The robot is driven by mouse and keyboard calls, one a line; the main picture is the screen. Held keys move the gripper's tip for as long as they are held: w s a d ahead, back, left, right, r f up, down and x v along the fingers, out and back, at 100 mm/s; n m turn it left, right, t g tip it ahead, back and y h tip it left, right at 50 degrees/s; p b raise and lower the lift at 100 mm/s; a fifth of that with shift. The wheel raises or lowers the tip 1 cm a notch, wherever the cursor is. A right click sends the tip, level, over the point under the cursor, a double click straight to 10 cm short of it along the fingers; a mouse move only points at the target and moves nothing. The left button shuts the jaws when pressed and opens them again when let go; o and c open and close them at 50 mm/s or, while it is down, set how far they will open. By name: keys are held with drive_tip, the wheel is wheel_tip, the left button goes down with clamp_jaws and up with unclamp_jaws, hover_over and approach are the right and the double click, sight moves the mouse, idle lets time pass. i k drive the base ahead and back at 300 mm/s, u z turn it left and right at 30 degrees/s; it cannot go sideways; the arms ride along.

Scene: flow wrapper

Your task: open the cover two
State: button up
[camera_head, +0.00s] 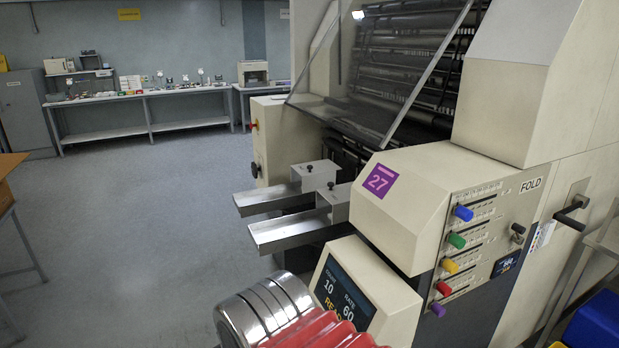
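The cream machine (405,205) fills the right half of the head view and carries a purple label "27". No part of it shows a label reading "two", so I cannot tell which cover that is. A slanted guard frame with metal edge bars (428,72) stands in front of the dark rollers (400,50). A black lever handle (570,218) sits on a plate on the right side panel, beside the word "FOLD". My gripper is not seen in this view.
Two metal chutes (290,232) stick out to the left of the machine. A screen (345,296) reads count 10, rate 60. Several coloured knobs (456,240) line the panel. A blue bin (598,325) stands at bottom right. The grey floor (150,230) at left is clear.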

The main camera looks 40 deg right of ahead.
sight(339, 196)
drive_tip(key=z, duration=0.1)
drive_tip(key=i, duration=0.95)
drive_tip(key=z, duration=0.5)
